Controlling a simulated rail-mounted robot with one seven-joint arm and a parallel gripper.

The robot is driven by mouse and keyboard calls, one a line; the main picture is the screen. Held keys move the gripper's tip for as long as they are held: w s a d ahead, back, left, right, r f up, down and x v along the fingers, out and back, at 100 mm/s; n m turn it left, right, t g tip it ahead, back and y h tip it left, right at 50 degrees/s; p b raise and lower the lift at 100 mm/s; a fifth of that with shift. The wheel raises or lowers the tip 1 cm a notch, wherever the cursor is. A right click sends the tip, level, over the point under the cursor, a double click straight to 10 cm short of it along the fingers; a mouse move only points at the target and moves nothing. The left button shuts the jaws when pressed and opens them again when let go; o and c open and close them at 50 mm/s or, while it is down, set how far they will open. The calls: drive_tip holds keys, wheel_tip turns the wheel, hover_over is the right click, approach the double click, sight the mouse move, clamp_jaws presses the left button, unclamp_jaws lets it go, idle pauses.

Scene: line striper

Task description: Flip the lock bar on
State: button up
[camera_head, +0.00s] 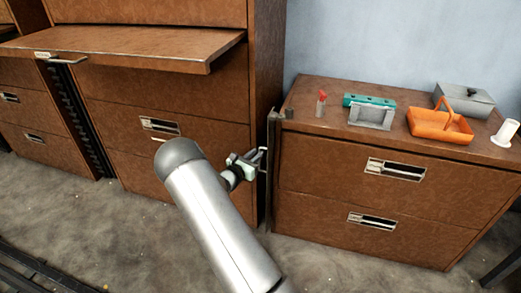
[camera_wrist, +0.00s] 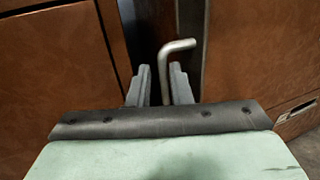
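The lock bar (camera_head: 270,185) is a thin upright grey bar along the left front edge of the low brown cabinet. In the wrist view a bent metal rod (camera_wrist: 166,72), which looks like its handle, has its upper end turned to the right. My gripper (camera_head: 262,155) is beside the bar, and its fingers (camera_wrist: 160,84) show in the wrist view. They are open, with the rod's straight part between them, closer to the right finger. A gap shows on the left of the rod; contact with the right finger is unclear. The rod's lower end is hidden behind the gripper body.
The low cabinet (camera_head: 345,165) has two closed drawers. On its top are a red-capped bottle (camera_head: 321,103), a green and grey item (camera_head: 370,112), an orange basket (camera_head: 440,127), a grey box (camera_head: 464,101) and a white spool (camera_head: 505,134). A tall cabinet (camera_head: 215,100) with an extended shelf (camera_head: 130,42) stands left.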

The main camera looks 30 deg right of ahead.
drive_tip(key=p+v, duration=0.1)
drive_tip(key=v, duration=1.1)
drive_tip(key=shift+a+p, duration=0.3)
drive_tip(key=shift+a, duration=0.1)
drive_tip(key=shift+s, duration=0.15)
